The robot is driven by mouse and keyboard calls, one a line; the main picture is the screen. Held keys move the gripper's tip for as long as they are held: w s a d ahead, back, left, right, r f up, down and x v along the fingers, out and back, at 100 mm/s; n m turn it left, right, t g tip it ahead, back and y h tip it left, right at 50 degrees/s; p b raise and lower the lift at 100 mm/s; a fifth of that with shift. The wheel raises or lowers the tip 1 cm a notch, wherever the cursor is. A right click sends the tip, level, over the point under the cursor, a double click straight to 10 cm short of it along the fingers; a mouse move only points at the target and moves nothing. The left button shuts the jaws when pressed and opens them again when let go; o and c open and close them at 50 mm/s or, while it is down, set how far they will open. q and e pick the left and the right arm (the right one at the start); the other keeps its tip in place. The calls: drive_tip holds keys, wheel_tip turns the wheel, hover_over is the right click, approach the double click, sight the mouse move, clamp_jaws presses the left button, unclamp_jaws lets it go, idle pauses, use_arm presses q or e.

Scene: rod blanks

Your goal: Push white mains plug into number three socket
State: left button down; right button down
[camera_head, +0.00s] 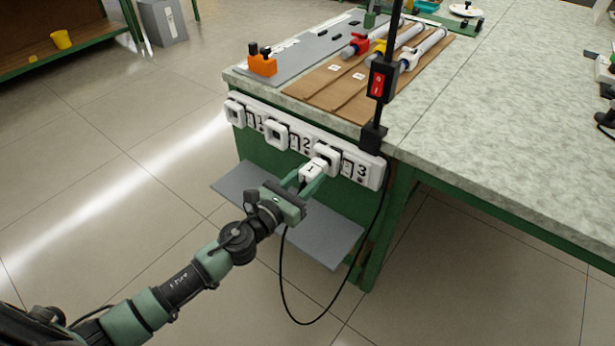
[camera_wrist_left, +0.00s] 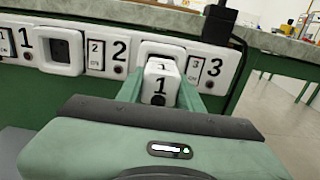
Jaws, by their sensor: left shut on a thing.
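The white mains plug (camera_head: 311,171) is held between the green fingers of my left gripper (camera_head: 308,181). It bears a black "1" and shows in the left wrist view (camera_wrist_left: 160,86) too. The number three socket (camera_head: 327,153) is the rightmost white frame on the strip, left of the "3" label; in the wrist view its upper rim (camera_wrist_left: 162,49) shows behind the plug. The plug is directly in front of this socket and covers its lower part. I cannot tell whether the plug's face is touching or inside it. My right gripper is not in view.
The number two socket (camera_head: 276,133) and number one socket (camera_head: 235,113) sit further left and look empty. A black cable (camera_head: 283,277) hangs in a loop below the plug. A grey shelf (camera_head: 335,240) juts out under the strip. A red switch box (camera_head: 379,82) is above.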

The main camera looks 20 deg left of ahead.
sight(316, 170)
use_arm(q)
drive_tip(key=shift+w, duration=0.15)
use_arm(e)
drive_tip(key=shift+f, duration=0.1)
use_arm(q)
drive_tip(key=shift+w+d, duration=0.15)
drive_tip(key=shift+w, duration=0.25)
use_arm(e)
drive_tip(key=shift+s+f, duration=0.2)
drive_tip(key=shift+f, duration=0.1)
use_arm(q)
drive_tip(key=shift+x, duration=0.75)
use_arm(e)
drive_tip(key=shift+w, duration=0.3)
use_arm(q)
drive_tip(key=shift+w+r, duration=0.1)
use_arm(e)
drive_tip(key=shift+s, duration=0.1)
use_arm(q)
drive_tip(key=c, duration=0.9)
unclamp_jaws()
drive_tip(key=shift+w+d, duration=0.1)
drive_tip(key=shift+d, duration=0.05)
drive_tip(key=shift+o, duration=0.2)
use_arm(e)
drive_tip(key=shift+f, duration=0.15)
